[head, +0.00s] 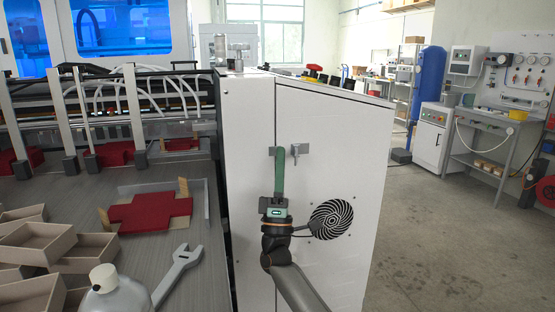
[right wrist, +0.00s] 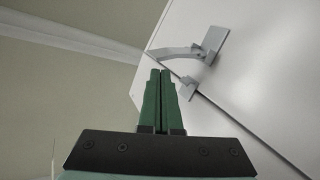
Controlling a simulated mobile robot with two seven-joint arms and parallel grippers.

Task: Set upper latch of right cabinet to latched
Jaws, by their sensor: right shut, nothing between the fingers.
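The right cabinet (head: 345,130) is white, with a vertical seam between its narrow left panel and wider right face. Its grey upper latch (head: 302,149) sits by the seam, partly hidden by my right gripper (head: 279,152). In the right wrist view, the latch lever (right wrist: 180,52) reaches out from its plate (right wrist: 216,41), and its free end is apart from the small grey catch (right wrist: 186,87) across the seam. My right gripper's green fingers (right wrist: 161,73) are shut and empty, with their tips close beside the lever and catch; contact cannot be told. My left gripper is not in view.
A round black fan grille (head: 331,218) is on the cabinet face, right of my wrist. On the left, a worktop holds a red carton blank (head: 150,212), brown trays (head: 32,240), a wrench (head: 178,270) and a bottle (head: 112,295). Open floor lies right of the cabinet.

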